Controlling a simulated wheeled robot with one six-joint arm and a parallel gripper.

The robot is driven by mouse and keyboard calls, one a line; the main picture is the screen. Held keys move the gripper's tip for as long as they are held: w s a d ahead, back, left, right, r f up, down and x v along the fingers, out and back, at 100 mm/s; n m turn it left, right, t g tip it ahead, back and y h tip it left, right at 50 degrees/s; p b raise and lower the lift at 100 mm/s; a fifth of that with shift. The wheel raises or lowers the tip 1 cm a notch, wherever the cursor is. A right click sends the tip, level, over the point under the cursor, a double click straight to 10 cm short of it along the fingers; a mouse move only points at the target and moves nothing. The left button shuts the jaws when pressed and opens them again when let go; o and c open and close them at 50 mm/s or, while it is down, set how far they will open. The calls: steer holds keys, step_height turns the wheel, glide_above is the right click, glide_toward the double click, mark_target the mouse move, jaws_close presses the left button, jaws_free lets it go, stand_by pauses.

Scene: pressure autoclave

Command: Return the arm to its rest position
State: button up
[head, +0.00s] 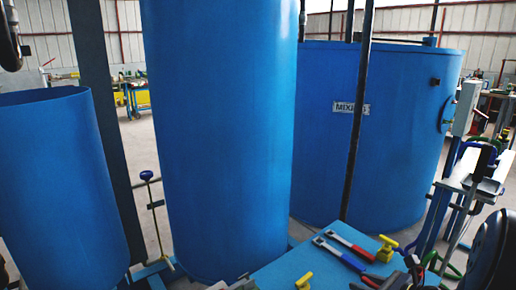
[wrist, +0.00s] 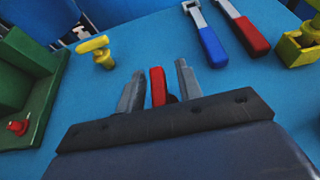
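My gripper (wrist: 158,80) shows in the wrist view above a blue tabletop (wrist: 130,30). Its two grey fingers stand apart. A red upright piece (wrist: 157,86) shows between them, with gaps on both sides; I cannot tell whether it stands on the table or how far below the fingers it is. A small dark round part shows beside it. In the head view I cannot clearly make out my gripper among the dark parts at the lower right.
Ahead of the fingers lie a blue-handled tool (wrist: 212,45), a red-handled tool (wrist: 248,35) and yellow valves (wrist: 97,48) (wrist: 300,45). A green fixture (wrist: 28,85) is left. In the head view, a tall blue cylinder (head: 220,130) and a wide tank (head: 400,110) stand behind the table (head: 300,265).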

steer(key=shift+r+p, duration=0.65)
steer(key=shift+r, duration=0.5)
steer(key=shift+f, duration=0.1)
